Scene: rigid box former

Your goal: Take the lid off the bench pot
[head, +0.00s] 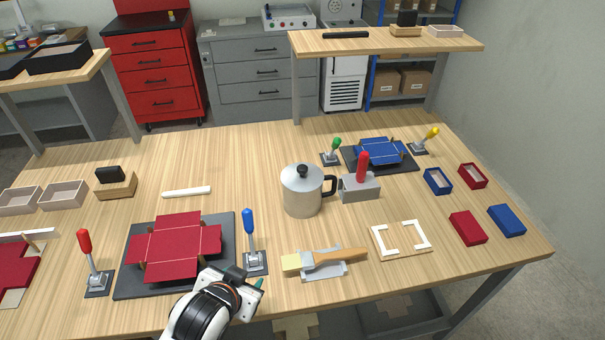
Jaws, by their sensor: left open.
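The bench pot (302,199) is a silver metal pot with a black side handle, standing upright near the middle of the bench. Its lid (290,178), silver with a black knob (302,170), sits on top of the pot. My left gripper (249,279) is low in the view at the front edge of the bench, in front of and to the left of the pot. It is open, well apart from the lid, and I see nothing between its fingers. My right gripper is not in view.
A red-handled tool on a grey block (360,188) stands right beside the pot's handle. A blue-handled clamp (250,240) and a red box blank (174,245) on a dark plate lie left of the pot. A brush (330,257) lies in front. A white bar (187,191) lies back left.

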